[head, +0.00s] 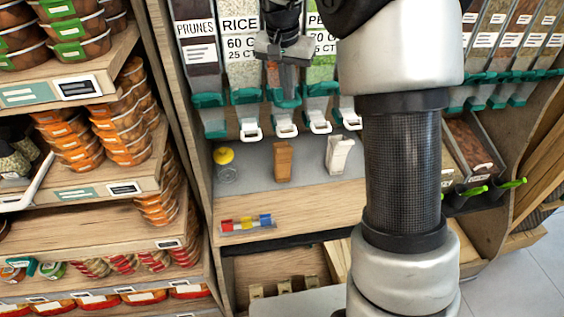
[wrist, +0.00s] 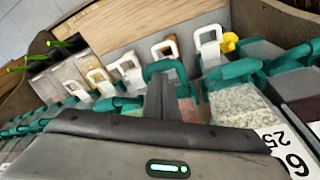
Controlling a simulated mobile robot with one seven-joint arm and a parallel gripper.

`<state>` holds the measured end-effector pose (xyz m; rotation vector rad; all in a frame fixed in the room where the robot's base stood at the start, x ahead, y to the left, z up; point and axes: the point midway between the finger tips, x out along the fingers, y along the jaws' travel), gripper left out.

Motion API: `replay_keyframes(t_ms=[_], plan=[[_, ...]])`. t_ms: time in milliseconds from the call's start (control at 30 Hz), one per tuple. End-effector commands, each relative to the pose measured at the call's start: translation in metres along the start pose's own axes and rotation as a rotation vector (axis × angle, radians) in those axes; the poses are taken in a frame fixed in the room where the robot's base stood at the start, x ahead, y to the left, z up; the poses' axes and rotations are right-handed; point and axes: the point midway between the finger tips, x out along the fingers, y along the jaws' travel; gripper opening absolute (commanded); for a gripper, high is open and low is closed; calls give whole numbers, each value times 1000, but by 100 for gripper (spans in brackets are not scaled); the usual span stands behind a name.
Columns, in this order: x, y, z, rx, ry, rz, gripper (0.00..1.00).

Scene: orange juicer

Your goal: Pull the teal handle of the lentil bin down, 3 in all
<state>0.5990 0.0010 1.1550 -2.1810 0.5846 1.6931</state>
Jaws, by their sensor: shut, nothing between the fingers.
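In the head view my gripper (head: 284,84) hangs in front of the third bin from the left, right of the RICE bin. It is shut and empty. Reddish-orange contents (head: 272,74) show beside it; my gripper hides the label, so I cannot read that this is the lentil bin. This bin's teal handle (head: 285,98) sits just below my fingers, above a white spout (head: 284,129). In the wrist view the shut fingers (wrist: 161,78) reach to the teal handle (wrist: 167,66), overlapping it. I cannot tell whether they touch. The white spout (wrist: 165,49) shows beyond.
The PRUNES bin (head: 194,45) and RICE bin (head: 240,72) stand to the left, and a green-filled bin (head: 321,76) to the right, each with teal handles. A yellow-topped jar (head: 226,165) and wooden dispenser (head: 283,160) stand on the shelf below. My arm hides the centre right.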

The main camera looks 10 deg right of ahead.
Motion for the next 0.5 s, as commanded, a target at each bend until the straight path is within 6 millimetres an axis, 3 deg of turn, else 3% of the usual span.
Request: replay_keyframes(t_ms=[500], plan=[[-45, -5, -17, -1, -4, 1, 0]])
